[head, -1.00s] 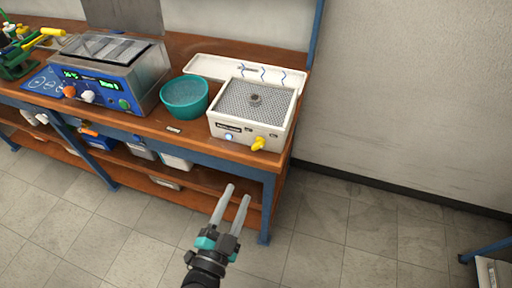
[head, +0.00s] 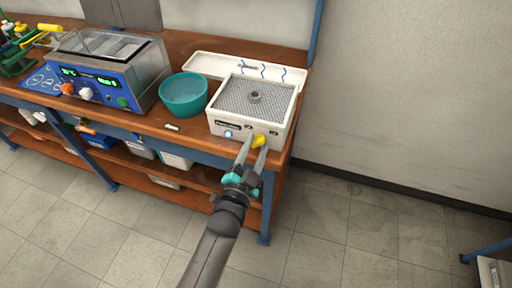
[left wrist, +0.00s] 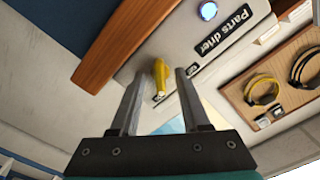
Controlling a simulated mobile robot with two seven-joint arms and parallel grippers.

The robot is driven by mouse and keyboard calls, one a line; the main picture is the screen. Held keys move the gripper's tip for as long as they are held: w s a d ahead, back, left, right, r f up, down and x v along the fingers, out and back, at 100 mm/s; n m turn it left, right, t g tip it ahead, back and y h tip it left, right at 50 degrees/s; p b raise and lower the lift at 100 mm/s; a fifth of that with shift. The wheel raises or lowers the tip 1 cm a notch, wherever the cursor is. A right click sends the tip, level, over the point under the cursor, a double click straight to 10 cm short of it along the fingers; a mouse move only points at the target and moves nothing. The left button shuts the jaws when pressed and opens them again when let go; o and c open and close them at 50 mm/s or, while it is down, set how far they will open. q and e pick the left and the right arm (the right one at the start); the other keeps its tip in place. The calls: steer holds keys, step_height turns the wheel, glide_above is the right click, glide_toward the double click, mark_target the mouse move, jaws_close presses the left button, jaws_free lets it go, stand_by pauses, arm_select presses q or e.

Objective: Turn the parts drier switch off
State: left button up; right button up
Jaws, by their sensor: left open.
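The parts drier (head: 228,126) is a white box with a perforated grey top at the right end of the bench. Its yellow switch (head: 259,141) sticks out low on the front face. The left wrist view shows the yellow switch (left wrist: 160,78) beside the "Parts drier" label (left wrist: 222,32). A round light (left wrist: 208,10) on the front glows blue. My left gripper (head: 254,148) is open at the drier's front, its fingertips on either side of the switch. In the left wrist view the fingers appear apart from the switch. My right gripper is not in view.
A blue machine (head: 105,75) with knobs stands further left. The bench edge and lower shelf lie beneath my arm.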

arm_select(q)
steer(key=shift+w, duration=0.2)
jaws_close()
stand_by(0.3)
